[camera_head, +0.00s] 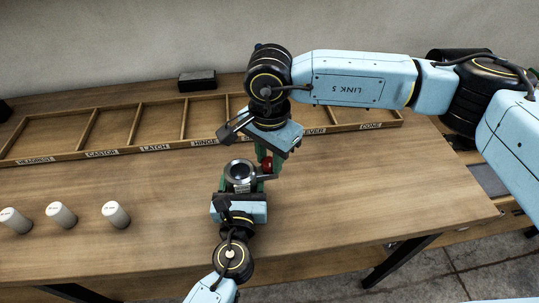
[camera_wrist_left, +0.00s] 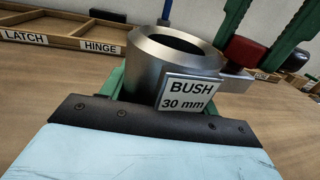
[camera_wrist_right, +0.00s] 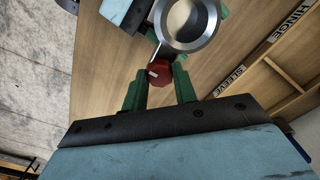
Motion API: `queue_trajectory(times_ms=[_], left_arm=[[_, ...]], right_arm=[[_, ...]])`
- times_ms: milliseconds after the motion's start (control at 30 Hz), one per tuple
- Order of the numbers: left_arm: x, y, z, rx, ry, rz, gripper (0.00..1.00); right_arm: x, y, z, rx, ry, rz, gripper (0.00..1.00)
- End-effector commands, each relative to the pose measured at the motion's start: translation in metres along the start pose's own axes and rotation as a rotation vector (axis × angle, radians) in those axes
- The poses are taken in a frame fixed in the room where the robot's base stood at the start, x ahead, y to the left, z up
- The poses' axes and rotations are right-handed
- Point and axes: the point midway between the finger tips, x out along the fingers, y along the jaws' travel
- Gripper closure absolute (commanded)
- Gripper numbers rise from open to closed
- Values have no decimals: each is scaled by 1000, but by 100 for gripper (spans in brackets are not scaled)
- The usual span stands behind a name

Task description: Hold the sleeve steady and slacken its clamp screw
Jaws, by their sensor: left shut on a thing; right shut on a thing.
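The sleeve (camera_head: 239,174) is a short grey metal ring with a dark bore, standing above the table. In the left wrist view the sleeve (camera_wrist_left: 172,58) carries a plate reading "BUSH 30 mm" and a side lug. The clamp screw's red knob (camera_head: 267,164) is at the lug; the knob (camera_wrist_right: 159,72) also shows in the right wrist view. My left gripper (camera_head: 241,188) is shut on the sleeve, its green fingers partly hidden. My right gripper (camera_head: 268,160) comes from above, its green fingers (camera_wrist_right: 161,88) shut around the red knob.
A wooden compartment tray (camera_head: 98,153) with labelled sections lies along the back of the table (camera_head: 330,215). Three white cylinders (camera_head: 61,215) stand at the left. A dark block (camera_head: 197,81) is behind the tray. The table's right front is clear.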

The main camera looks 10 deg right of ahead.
Motion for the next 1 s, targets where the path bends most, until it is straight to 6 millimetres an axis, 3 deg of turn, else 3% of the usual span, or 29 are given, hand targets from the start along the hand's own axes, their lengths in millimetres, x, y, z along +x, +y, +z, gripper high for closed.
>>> queue_trajectory(times_ms=[300,767,800,867,1000], left_arm=[[0,0,-1,2,2,0,72],[0,0,-1,2,2,0,72],[0,0,-1,2,2,0,72],[0,0,-1,2,2,0,72],[0,0,-1,2,2,0,72]], right_arm=[[-1,-1,0,-96,1,-3,95],[-1,-1,0,-109,1,-3,95],[-1,-1,0,-109,1,-3,71],[-1,-1,0,-109,1,-2,63],[-1,0,0,-108,1,-1,62]])
